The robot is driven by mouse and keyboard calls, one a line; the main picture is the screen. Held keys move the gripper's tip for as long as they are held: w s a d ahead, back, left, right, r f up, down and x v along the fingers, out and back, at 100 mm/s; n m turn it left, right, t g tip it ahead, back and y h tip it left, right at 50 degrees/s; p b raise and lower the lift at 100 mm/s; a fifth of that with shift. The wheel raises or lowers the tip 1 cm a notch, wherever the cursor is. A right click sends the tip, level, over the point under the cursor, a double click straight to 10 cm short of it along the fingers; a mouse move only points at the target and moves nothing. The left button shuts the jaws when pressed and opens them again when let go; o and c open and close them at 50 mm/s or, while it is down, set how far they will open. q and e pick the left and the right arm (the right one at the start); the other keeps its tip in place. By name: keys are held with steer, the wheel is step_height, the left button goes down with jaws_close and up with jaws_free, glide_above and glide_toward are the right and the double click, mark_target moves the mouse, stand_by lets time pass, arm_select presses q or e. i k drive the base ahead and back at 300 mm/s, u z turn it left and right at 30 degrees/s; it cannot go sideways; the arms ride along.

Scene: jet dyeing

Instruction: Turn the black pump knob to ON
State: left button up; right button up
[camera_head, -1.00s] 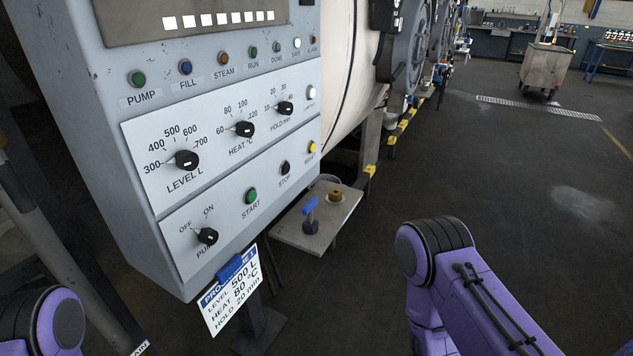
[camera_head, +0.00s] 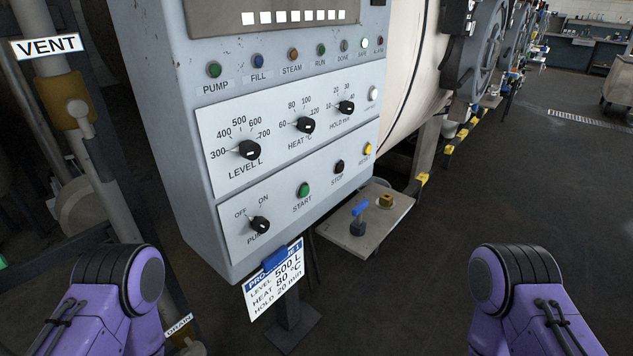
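The black pump knob (camera_head: 259,225) is at the lower left of the grey control panel (camera_head: 236,257), under the OFF and ON labels. Its pointer appears to lie toward the OFF side, up and to the left, but it is small. The PUMP label below it is partly covered by the knob. Purple links of my left and right arms show at the lower left and lower right, apart from the panel. Neither gripper is in view.
Beside the pump knob are a green START button (camera_head: 303,190) and a black STOP button (camera_head: 338,167). A program card (camera_head: 275,286) hangs below the panel. Pipes stand at left.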

mark_target(260, 224)
steer(key=u, duration=1.85)
steer(key=k, duration=1.1)
steer(key=z, duration=1.9)
steer(key=i, duration=0.5)
steer(key=u, duration=0.05)
